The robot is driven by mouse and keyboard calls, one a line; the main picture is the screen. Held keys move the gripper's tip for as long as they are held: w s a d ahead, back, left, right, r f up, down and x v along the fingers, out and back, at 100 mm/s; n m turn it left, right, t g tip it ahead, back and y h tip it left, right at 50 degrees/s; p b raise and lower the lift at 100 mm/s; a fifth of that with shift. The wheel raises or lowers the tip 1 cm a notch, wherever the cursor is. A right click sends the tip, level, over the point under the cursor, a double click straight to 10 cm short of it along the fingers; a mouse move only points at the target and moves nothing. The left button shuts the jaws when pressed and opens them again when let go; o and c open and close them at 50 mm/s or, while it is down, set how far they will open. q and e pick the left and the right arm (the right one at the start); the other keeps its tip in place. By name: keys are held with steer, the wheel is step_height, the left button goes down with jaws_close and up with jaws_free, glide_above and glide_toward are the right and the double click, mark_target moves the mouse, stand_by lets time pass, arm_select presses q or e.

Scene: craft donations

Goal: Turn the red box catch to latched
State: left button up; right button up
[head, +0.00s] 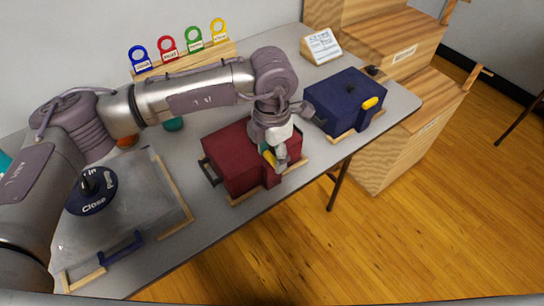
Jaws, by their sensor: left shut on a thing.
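The red box (229,166) sits on the grey table, in a low wooden frame near the front edge. Its yellow catch (267,156) is on the box's right part and is partly hidden by my left gripper. My left gripper (276,165) reaches down over the box from above and is shut on the catch. The exact angle of the catch is hard to tell behind the fingers. A dark handle (208,173) is on the box's left side. My right gripper is not in view.
A blue box (341,99) with a yellow catch (371,103) stands to the right. Coloured padlock-shaped tags (167,46) stand in a wooden rack at the back. A grey panel (130,205) with a dark round knob (92,190) lies at left. A small sign (321,46) is at the back right.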

mark_target(272, 158)
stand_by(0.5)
arm_select(q)
steer(key=o, duration=1.2)
steer(key=shift+c, duration=0.2)
steer(key=shift+r, duration=0.1)
step_height(272, 158, up, 12)
